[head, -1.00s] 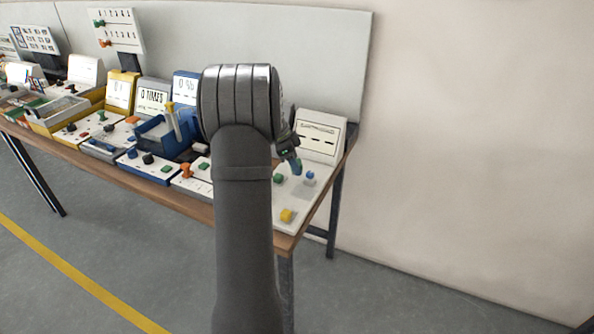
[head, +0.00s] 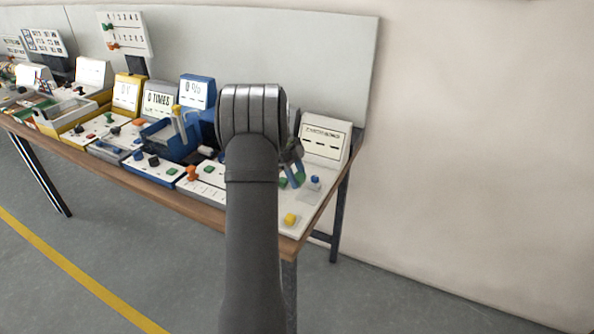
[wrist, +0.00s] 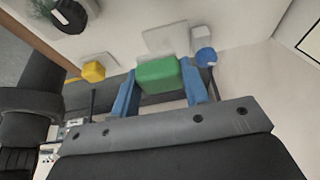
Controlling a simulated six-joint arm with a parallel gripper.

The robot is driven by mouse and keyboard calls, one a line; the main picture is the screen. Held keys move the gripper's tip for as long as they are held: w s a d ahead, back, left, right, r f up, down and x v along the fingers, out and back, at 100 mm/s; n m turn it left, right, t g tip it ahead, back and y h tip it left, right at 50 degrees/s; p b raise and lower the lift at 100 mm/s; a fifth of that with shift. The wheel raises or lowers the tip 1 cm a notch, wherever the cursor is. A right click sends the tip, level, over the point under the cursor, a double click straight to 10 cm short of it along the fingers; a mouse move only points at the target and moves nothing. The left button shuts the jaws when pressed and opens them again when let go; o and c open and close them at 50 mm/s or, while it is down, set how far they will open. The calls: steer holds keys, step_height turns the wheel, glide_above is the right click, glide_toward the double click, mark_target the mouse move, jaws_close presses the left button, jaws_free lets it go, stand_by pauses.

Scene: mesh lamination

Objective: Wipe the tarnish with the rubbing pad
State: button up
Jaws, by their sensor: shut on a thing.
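My gripper (wrist: 163,80) is shut on a green block (wrist: 158,75), with a blue finger on each side of it in the wrist view. The block may be the rubbing pad. In the head view my gripper (head: 293,168) is small and partly hidden by my own arm, above the white panel (head: 309,204) at the right end of the bench. Green shows close to the fingertips there. A pale grey square (wrist: 165,38) lies beyond the block in the wrist view. I cannot tell whether it bears the tarnish, or whether the block touches the panel.
A blue knob (head: 315,181) and a yellow block (head: 290,220) are on the panel. A white display box (head: 325,140) stands behind it. Several other consoles and a blue bin (head: 168,140) crowd the bench to the left. Open floor lies in front.

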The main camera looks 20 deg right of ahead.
mark_target(301, 176)
steer(key=shift+f, duration=1.95)
steer(key=shift+s+d+f, duration=0.6)
steer(key=shift+s+d, duration=0.05)
steer(key=shift+c, duration=0.4)
steer(key=shift+s+d+r, duration=0.1)
steer(key=shift+s+d, duration=0.15)
steer(key=shift+c, duration=0.4)
steer(key=shift+s+d+f, duration=0.2)
steer(key=shift+s+d, duration=0.35)
steer(key=shift+w+a+r, duration=0.15)
steer(key=shift+w+a, duration=0.45)
steer(key=shift+w, duration=0.05)
steer(key=shift+w+a, duration=0.15)
steer(key=shift+a, duration=0.1)
steer(key=shift+w+a, duration=0.65)
steer(key=shift+w, duration=0.05)
steer(key=shift+r, duration=4.05)
